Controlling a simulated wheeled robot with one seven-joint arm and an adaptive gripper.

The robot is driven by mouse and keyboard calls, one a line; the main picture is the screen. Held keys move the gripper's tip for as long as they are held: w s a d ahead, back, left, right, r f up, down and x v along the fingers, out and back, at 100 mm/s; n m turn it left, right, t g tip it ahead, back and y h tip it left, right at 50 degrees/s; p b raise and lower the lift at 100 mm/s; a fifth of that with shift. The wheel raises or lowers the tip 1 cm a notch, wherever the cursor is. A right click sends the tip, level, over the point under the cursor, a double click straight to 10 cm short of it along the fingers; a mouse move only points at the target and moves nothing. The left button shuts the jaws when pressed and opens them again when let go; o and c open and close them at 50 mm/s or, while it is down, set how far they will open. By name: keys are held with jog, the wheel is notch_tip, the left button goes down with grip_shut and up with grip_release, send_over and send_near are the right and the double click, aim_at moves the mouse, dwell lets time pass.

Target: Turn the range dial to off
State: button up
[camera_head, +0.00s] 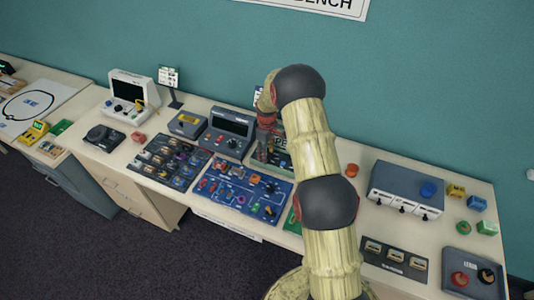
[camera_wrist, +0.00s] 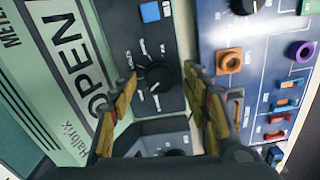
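The range dial (camera_wrist: 158,76) is a round black knob on a dark panel, with small printed labels around it too blurred to read surely. The panel sits beside a pale green meter case (camera_wrist: 108,25) with a large OPEN label. My gripper (camera_wrist: 163,73) is open, with one yellowish finger on each side of the dial in the wrist view. I cannot tell whether the fingers touch it. In the head view, my gripper (camera_head: 266,125) is over the green meter (camera_head: 278,160) at the back of the bench, and my arm hides the dial.
In the wrist view, a blue button (camera_wrist: 150,12) is above the dial, and a blue board (camera_wrist: 262,60) with sockets and knobs is to the right. In the head view, a dark console (camera_head: 228,130) stands left of the meter and a grey box (camera_head: 405,188) stands right of my arm.

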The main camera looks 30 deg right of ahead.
jog(key=shift+c, duration=1.1)
jog(key=c, duration=0.7)
jog(key=shift+c, duration=0.8)
jog(key=shift+m, duration=0.4)
jog(key=m+b, duration=0.1)
jog(key=m, duration=0.2)
jog(key=shift+b, duration=0.4)
jog(key=shift+m+b, duration=0.4)
jog(key=shift+m, duration=1.2)
jog(key=o, duration=1.2)
jog(key=shift+c, duration=0.2)
